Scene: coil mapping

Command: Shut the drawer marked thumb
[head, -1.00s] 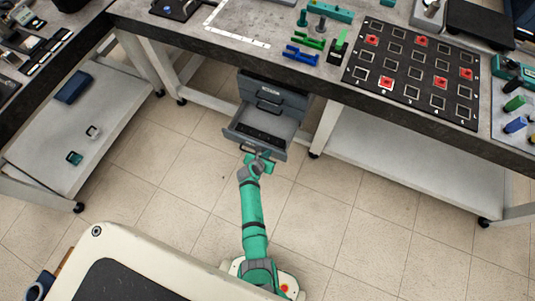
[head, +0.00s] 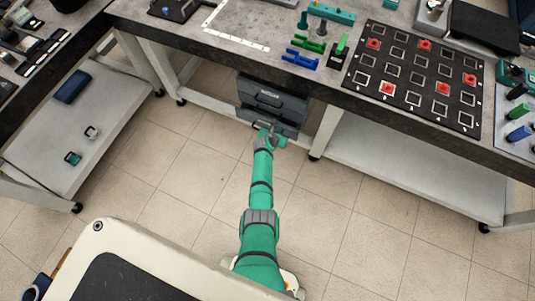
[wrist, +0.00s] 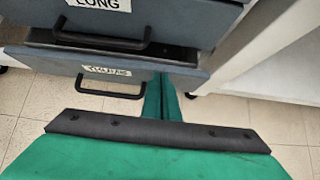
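A dark grey drawer unit (head: 272,98) stands under the workbench. Its lower drawer (wrist: 85,68) has a black handle and a white label that is too unclear to read for sure. This drawer is out a little, with a dark gap above its front. The drawer above it (wrist: 190,20) is labelled LONG and looks shut. My green gripper (head: 270,135) is at the lower drawer's front. In the wrist view its fingers (wrist: 162,95) are together, with their tips at the right part of that front, right of the handle. They hold nothing that I can see.
The workbench (head: 215,45) overhangs the drawers and carries a black grid board (head: 418,78), clamps and other parts. A white lower shelf (head: 410,160) is to the right. Another shelf unit (head: 70,125) is at the left. The tiled floor around my arm is clear.

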